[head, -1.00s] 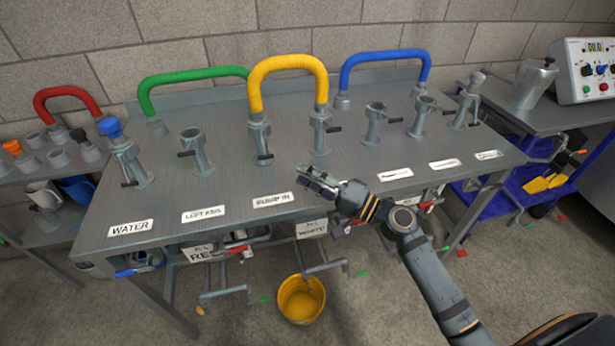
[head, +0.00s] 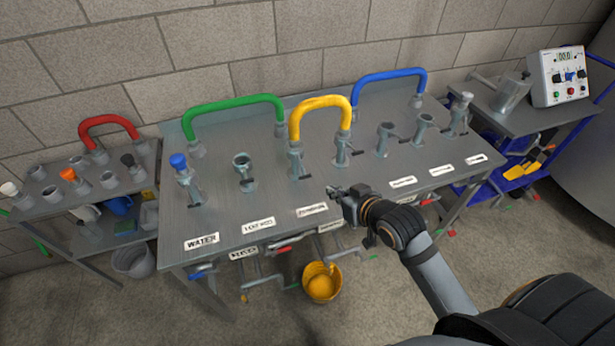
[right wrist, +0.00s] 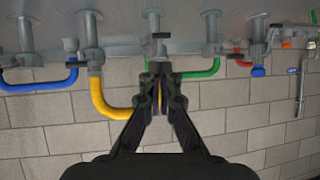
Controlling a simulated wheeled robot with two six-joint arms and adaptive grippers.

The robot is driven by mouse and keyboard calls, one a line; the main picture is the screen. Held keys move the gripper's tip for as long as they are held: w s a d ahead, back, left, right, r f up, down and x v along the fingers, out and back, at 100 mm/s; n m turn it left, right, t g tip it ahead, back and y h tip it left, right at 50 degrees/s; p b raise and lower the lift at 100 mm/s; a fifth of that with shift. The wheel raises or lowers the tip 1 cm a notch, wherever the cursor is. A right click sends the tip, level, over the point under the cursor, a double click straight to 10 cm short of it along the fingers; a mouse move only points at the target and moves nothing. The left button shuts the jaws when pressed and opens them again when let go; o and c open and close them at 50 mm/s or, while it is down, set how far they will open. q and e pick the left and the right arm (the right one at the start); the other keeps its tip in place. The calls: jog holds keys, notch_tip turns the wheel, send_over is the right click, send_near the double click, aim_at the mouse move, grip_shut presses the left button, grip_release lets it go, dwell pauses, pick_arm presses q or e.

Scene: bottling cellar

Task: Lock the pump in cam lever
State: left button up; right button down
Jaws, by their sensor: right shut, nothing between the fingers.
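The pump in label (head: 312,210) is on the front of the steel bench. Behind it stands the pump in post (head: 296,160), with one end of the yellow hose (head: 320,103) seated on top. A small dark cam lever (head: 299,177) shows low on this post; its exact angle is hard to tell. My right gripper (head: 335,191) is shut and empty, over the bench front just right of the label and apart from the post. In the upside-down right wrist view, its closed fingers (right wrist: 160,82) overlap the post (right wrist: 154,22) and hide part of the hose end. My left gripper is out of view.
A blue-capped post (head: 182,178) and an open post (head: 243,172) stand to the left. The yellow hose's other post (head: 342,152) is close on the right, its lever sticking out. A yellow bucket (head: 321,283) is on the floor. The bench front is clear.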

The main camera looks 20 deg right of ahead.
send_near(301, 166)
notch_tip(301, 166, down, 5)
jog(key=w, duration=0.2)
jog(key=shift+w+a+f+p, duration=0.15)
jog(key=shift+a+p, duration=0.15)
jog(key=shift+a, duration=0.15)
jog(key=shift+f+t+b, duration=0.3)
jog(key=shift+f+b, duration=0.1)
jog(key=shift+b, duration=0.4)
jog(key=f+t+b, duration=0.2)
jog(key=b, duration=0.3)
jog(key=w+f+t+b, duration=0.1)
jog(key=f+t+b, duration=0.1)
jog(key=b, duration=0.3)
jog(key=shift+n, duration=0.3)
jog(key=shift+w+f+b, duration=0.4)
jog(key=shift+w+b, duration=0.25)
jog(key=shift+b, duration=0.1)
jog(key=shift+y, duration=0.4)
jog(key=shift+f, duration=0.1)
